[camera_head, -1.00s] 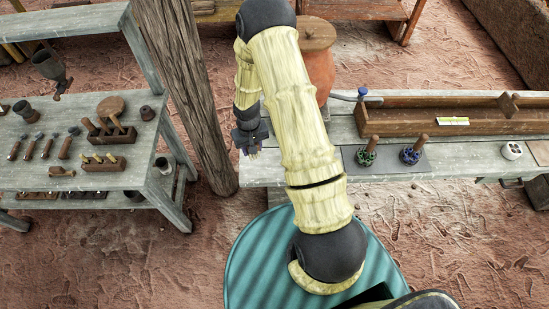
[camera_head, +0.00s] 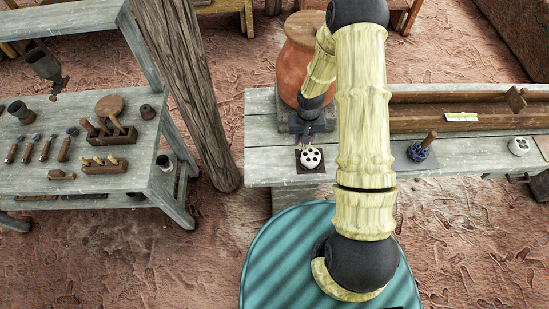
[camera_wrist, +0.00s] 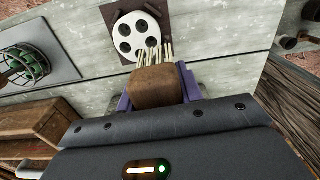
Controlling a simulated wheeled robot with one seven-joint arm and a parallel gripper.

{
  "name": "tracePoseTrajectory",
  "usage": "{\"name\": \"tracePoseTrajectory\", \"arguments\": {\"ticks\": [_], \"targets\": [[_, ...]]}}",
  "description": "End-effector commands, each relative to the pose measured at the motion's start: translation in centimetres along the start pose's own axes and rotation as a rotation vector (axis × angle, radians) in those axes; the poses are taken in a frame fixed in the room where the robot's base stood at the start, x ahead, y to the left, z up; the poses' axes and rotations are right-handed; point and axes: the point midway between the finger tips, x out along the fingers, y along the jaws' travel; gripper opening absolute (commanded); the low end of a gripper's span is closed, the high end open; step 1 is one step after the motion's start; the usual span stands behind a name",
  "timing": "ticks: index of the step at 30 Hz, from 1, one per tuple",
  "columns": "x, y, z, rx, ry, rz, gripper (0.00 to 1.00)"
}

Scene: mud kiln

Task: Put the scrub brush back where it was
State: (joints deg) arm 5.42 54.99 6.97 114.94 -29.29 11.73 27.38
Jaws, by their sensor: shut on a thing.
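My gripper (camera_head: 308,137) is shut on the scrub brush, a brown wooden block (camera_wrist: 160,87) with pale bristles seen in the wrist view. The bristles point away from my gripper, toward a white round piece with dark holes (camera_wrist: 126,39). That white piece lies on a dark square mat (camera_wrist: 157,30) on the grey bench, and it also shows in the head view (camera_head: 305,160). The bristle tips overlap its edge in the wrist view; I cannot tell whether they touch. In the head view the brush is mostly hidden.
A green wire-headed tool (camera_wrist: 22,68) lies on a grey mat nearby; my arm hides it in the head view. A blue one (camera_head: 421,152) and another white holed piece (camera_head: 519,146) stand farther right. An orange jar (camera_head: 292,68) is behind my gripper; a wooden post (camera_head: 190,90) is left.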

Motion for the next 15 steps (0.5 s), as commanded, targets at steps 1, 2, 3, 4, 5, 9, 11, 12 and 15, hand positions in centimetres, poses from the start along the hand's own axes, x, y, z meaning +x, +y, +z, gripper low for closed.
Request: {"name": "tracePoseTrajectory", "arguments": {"ticks": [1,2,3,4,5,9,11,12,15], "targets": [[-0.01,-0.03,-0.01,0.0,0.0,0.0,0.07],[-0.01,-0.06,-0.01,-0.001,0.0,0.0,0.07],[-0.01,-0.09,-0.01,-0.002,0.0,0.0,0.07],[-0.01,-0.09,-0.01,-0.002,0.0,0.0,0.07],[-0.01,-0.1,-0.01,-0.002,0.0,0.0,0.07],[-0.01,-0.1,-0.01,-0.002,0.0,0.0,0.07],[-0.01,-0.1,-0.01,-0.002,0.0,0.0,0.07],[0.0,-0.12,-0.02,-0.002,0.0,0.0,0.07],[0.09,-0.49,-0.13,-0.002,0.003,0.002,0.07]]}}
